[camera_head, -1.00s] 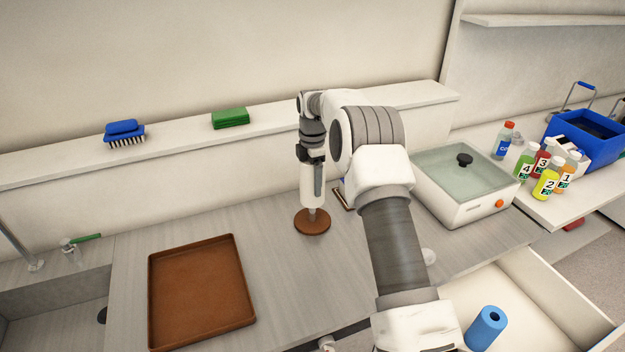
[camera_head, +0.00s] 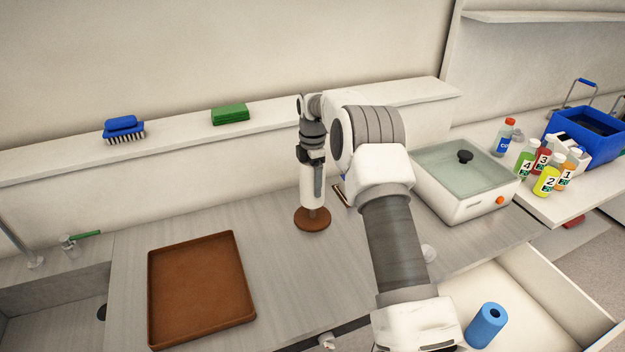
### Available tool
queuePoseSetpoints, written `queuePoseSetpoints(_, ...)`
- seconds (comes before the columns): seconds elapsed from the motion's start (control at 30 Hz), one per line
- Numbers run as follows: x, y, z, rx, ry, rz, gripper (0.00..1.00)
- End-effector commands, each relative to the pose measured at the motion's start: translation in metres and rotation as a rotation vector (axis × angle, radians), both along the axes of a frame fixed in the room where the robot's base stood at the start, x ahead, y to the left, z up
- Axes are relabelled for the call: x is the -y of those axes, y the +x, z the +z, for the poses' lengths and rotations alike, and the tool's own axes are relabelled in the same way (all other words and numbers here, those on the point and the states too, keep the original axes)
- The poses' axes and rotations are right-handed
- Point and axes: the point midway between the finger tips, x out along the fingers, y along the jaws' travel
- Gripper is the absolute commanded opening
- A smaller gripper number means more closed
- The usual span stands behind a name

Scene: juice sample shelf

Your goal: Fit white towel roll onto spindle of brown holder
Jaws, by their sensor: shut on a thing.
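The white towel roll (camera_head: 308,188) is upright above the round brown holder (camera_head: 312,222) on the grey counter. My gripper (camera_head: 316,176) is shut on the roll from above, with a dark finger along its side. The roll is in line with the holder's spindle, and its lower end is just above the brown base. A short bit of the spindle seems to show below the roll. The rest of the spindle is hidden, apparently inside the roll.
A brown tray (camera_head: 204,290) lies to the left of the holder. A white water bath (camera_head: 465,190) with a clear lid stands to the right. An open drawer (camera_head: 540,290) holding a blue roll (camera_head: 486,325) is at the front right. A ledge (camera_head: 60,160) runs behind.

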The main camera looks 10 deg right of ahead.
Motion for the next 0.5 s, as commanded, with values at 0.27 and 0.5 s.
queuePoseSetpoints(0.27, 0.0, 0.0, -0.006, 0.001, 0.0, 0.0, 0.11)
queuePoseSetpoints(0.5, 0.0, 0.0, -0.012, 0.001, 0.0, 0.0, 0.11)
